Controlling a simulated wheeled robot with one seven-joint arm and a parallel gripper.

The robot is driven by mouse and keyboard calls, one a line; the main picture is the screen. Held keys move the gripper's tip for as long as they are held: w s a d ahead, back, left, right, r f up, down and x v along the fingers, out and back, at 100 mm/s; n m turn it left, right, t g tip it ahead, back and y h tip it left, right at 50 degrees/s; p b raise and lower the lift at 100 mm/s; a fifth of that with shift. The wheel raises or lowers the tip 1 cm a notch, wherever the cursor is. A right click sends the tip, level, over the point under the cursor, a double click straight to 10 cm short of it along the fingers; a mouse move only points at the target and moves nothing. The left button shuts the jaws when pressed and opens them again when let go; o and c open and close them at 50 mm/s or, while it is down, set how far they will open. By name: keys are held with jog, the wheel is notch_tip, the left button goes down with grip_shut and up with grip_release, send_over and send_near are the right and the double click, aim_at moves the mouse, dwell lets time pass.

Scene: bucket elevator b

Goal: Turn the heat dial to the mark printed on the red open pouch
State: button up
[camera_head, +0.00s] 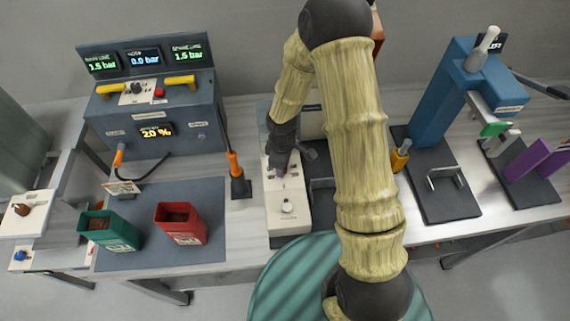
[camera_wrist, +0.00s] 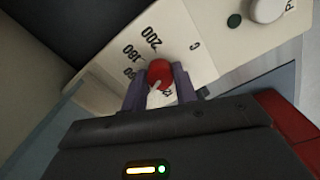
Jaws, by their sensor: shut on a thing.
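The heat dial (camera_wrist: 160,71) is a red round knob on a pale panel, and my gripper (camera_wrist: 160,82) is shut on it, one dark finger on each side. A white pointer on the dial slants down and left in the wrist view. The numbers 200 and 180 show beside it, with another partly readable; a letter C is to the right. In the head view my gripper (camera_head: 281,165) covers the dial on the white unit (camera_head: 288,222). The red open pouch (camera_head: 182,228) stands on the grey mat with dark contents; its printed label is too small to read.
A green open pouch (camera_head: 109,232) stands left of the red one. An orange-handled tool (camera_head: 235,163) stands close left of the white unit. A white knob (camera_head: 288,206) sits at that unit's front. A blue press (camera_head: 445,90) stands to the right.

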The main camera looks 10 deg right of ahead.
jog(key=shift+w+a, duration=0.1)
jog(key=o, duration=1)
jog(key=shift+c, duration=0.2)
notch_tip(320, 180, up, 18)
jog(key=shift+f+b, duration=0.25)
jog(key=shift+b, duration=0.05)
